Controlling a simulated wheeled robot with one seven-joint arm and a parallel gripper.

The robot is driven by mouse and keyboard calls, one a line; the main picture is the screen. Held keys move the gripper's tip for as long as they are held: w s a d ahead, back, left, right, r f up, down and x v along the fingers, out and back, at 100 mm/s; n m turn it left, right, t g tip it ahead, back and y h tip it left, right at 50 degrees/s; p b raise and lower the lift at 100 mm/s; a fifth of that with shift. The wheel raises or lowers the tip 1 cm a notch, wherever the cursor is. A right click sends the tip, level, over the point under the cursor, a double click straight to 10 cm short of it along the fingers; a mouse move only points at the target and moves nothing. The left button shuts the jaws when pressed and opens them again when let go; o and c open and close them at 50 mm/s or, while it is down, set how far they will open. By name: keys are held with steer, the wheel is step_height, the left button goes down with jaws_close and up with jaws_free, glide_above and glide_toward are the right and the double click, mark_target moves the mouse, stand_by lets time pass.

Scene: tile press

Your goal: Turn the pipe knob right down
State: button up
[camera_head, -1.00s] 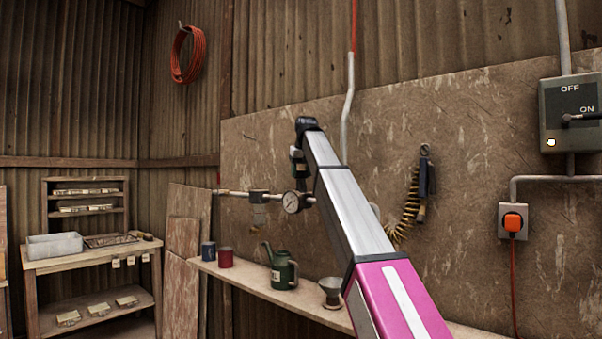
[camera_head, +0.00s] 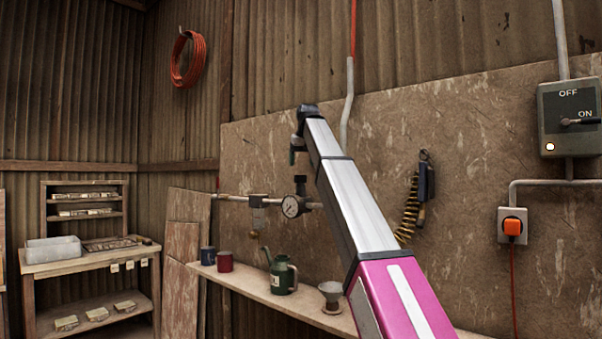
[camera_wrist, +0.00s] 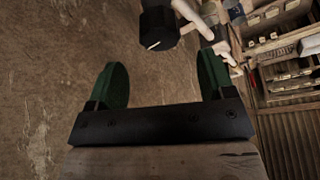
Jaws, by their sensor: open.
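The pipe knob (camera_wrist: 158,28) is black with a white mark in the wrist view. It lies just beyond my gripper (camera_wrist: 160,66), whose two green fingers are apart with nothing between them. In the head view a dark knob (camera_head: 300,183) stands by the pressure gauge (camera_head: 291,206) on the grey wall pipe (camera_head: 232,198). My gripper (camera_head: 293,156) hangs from the arm's end just above it, small and partly hidden by the arm. The gripper does not appear to touch the knob.
Below the pipe, a wall shelf (camera_head: 245,280) holds a blue mug (camera_head: 207,256), a red mug (camera_head: 225,261), a green oil can (camera_head: 282,272) and a funnel (camera_head: 331,294). A coiled yellow hose (camera_head: 408,215) hangs right of my arm. A switch box (camera_head: 570,117) is far right.

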steer(key=shift+v, duration=2.3)
